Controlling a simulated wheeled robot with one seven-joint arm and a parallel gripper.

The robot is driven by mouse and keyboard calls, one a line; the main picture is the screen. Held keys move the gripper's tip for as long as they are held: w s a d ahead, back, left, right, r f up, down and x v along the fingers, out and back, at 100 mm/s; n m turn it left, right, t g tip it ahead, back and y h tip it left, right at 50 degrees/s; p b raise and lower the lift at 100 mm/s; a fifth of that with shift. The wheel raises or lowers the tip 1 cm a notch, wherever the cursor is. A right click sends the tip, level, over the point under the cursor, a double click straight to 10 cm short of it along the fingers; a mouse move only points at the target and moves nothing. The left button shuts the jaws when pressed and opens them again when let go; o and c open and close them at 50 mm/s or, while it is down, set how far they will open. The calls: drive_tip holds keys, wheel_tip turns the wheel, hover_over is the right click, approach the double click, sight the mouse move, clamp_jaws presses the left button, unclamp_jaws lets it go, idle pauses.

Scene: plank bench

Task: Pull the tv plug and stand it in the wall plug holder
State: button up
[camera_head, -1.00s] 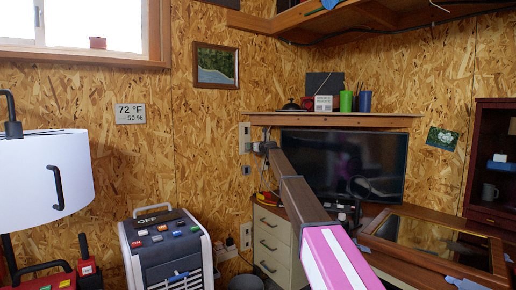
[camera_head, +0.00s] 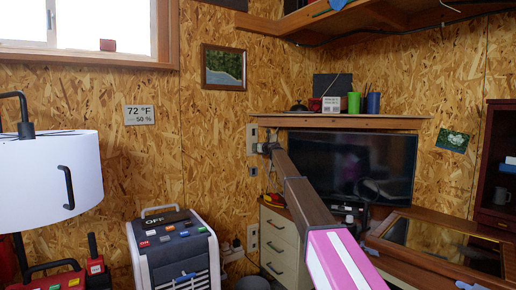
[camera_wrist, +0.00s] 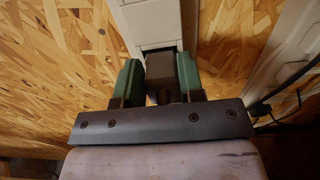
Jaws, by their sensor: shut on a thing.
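My gripper (camera_wrist: 160,80) has green fingers and is shut on a dark plug (camera_wrist: 160,68), which I take to be the tv plug. The plug's far end is at a dark slot in a pale upright wall fitting (camera_wrist: 151,18); I cannot tell whether it sits in the slot or just in front of it. In the head view my gripper (camera_head: 268,147) is small, beside the pale wall plate (camera_head: 252,134) left of the tv (camera_head: 345,165). I cannot tell for sure which fitting is the wall plug holder.
A shelf (camera_head: 350,121) runs just above my gripper, with a blue cup (camera_head: 373,102) and other items on it. A drawer cabinet (camera_head: 278,242) stands below. In the wrist view a dark cable (camera_wrist: 275,110) hangs at the right. A wheeled unit (camera_head: 175,255) stands left.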

drive_tip(key=shift+v, duration=2.35)
idle(0.3)
drive_tip(key=shift+v, duration=2.4)
wheel_tip(320, 180, down, 16)
drive_tip(key=shift+w+a, duration=0.1)
drive_tip(key=shift+w, duration=0.05)
drive_tip(key=shift+x, duration=2.85)
drive_tip(key=shift+w+a, duration=0.25)
drive_tip(key=shift+w, duration=0.05)
